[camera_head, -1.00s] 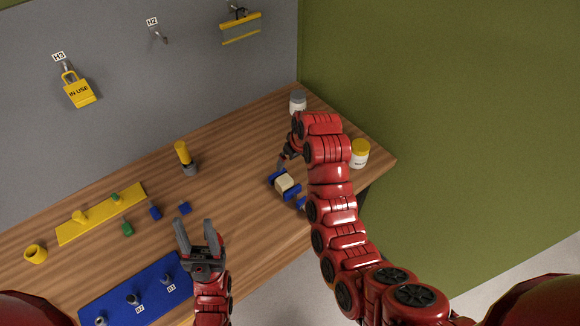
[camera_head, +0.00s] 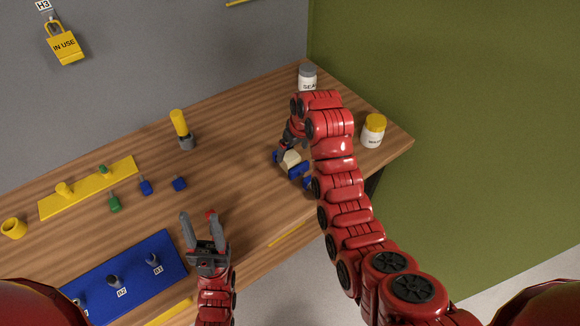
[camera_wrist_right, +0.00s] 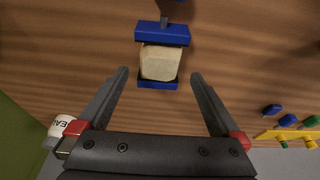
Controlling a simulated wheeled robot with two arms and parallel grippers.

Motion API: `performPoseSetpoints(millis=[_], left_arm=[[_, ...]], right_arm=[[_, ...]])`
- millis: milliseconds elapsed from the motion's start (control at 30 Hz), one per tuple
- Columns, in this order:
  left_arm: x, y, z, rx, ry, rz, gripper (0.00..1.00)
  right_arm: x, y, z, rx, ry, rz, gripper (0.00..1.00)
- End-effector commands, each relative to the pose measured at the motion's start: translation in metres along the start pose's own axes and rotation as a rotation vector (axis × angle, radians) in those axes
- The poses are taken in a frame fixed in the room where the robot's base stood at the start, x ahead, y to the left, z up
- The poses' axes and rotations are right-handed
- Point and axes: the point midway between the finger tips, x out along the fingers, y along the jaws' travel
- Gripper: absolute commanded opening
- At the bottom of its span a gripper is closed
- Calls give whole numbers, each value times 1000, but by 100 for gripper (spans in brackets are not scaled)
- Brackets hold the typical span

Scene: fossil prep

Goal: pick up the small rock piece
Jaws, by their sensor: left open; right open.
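A pale cream block (camera_head: 290,160), which looks like the rock piece, sits between the blue jaws of a small vise (camera_head: 299,171) on the table's right part. In the right wrist view the block (camera_wrist_right: 159,63) lies ahead of the fingertips, between two blue jaws (camera_wrist_right: 162,34). My right gripper (camera_wrist_right: 160,74) is open, its fingers spread to either side below the block, not closed on it. In the head view the right arm partly hides the vise and gripper. My left gripper (camera_head: 199,214) is open and empty above the table's front, left of the vise.
A white jar with a grey lid (camera_head: 307,78) and one with a yellow lid (camera_head: 374,130) stand near the right corner. A yellow-handled tool (camera_head: 181,128) stands upright. A yellow rack (camera_head: 88,187), small green and blue pieces and a blue board (camera_head: 130,272) lie left.

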Motion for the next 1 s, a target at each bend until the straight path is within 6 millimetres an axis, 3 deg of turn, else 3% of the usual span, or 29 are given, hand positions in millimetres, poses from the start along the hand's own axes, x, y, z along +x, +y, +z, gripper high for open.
performPoseSetpoints(millis=[167, 367, 600, 867, 1000], left_arm=[[6, 0, -1, 0, 0, 0, 50], [32, -2, -5, 0, 0, 0, 50], [36, -2, -6, 0, 0, 0, 50], [36, -2, -6, 0, 0, 0, 50], [36, -2, -6, 0, 0, 0, 50]], right_arm=[[8, 0, 0, 0, -2, -1, 100], [32, -1, 3, -1, -9, -4, 100], [55, 0, 2, -1, 0, -1, 100], [58, 0, 2, -1, 1, 0, 100], [58, 1, 2, -1, 1, 0, 78]])
